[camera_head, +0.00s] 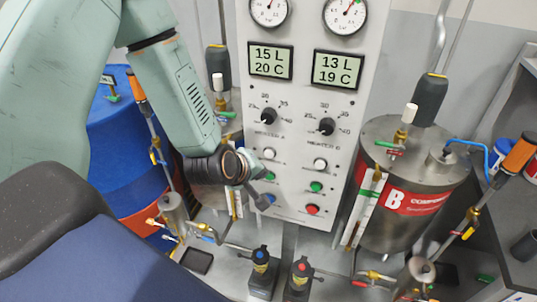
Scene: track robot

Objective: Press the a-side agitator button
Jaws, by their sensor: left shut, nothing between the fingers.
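The grey control panel (292,130) stands upright in the middle of the head view. Its lower part has two columns of buttons. The small labels beside the buttons are unreadable, so I cannot tell which is the a-side agitator button. My left gripper (262,201) is shut and empty, its tip close to the lowest left button; I cannot tell whether they touch. My right gripper is out of view.
The right column has a white (320,164), a green (316,187) and a red button (312,209). A steel tank marked B (412,199) stands right of the panel, a blue drum (115,125) at left. Pipes and two small pumps (262,270) stand below the panel.

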